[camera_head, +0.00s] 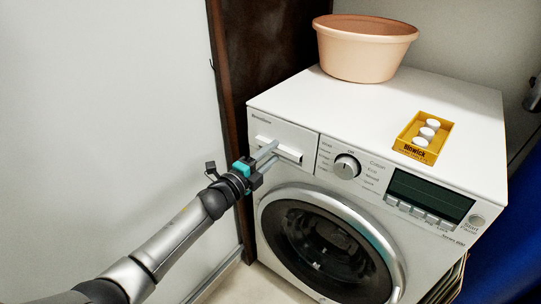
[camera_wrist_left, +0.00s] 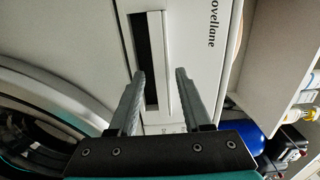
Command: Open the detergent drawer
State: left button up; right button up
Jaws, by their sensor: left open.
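The white washing machine (camera_head: 400,165) has its detergent drawer (camera_head: 300,136) at the upper left of its front. The drawer looks shut, flush with the front panel. Its white handle bar (camera_head: 288,154) lies beside a dark recess; in the left wrist view the bar (camera_wrist_left: 160,50) runs upright in the picture. My left gripper (camera_head: 270,153) is at the handle, open. In the left wrist view its fingertips (camera_wrist_left: 160,74) lie on either side of the bar, the left one over the recess. I cannot tell whether they touch it. My right gripper is not in view.
A peach basin (camera_head: 365,50) and a yellow box with white round items (camera_head: 422,137) stand on the machine. A dial (camera_head: 346,166), a display (camera_head: 430,196) and the round door (camera_head: 325,245) are on its front. A brown door frame stands close at the left.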

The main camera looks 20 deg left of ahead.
pick_arm(q)
grip_shut()
jog(key=shift+f, duration=0.1)
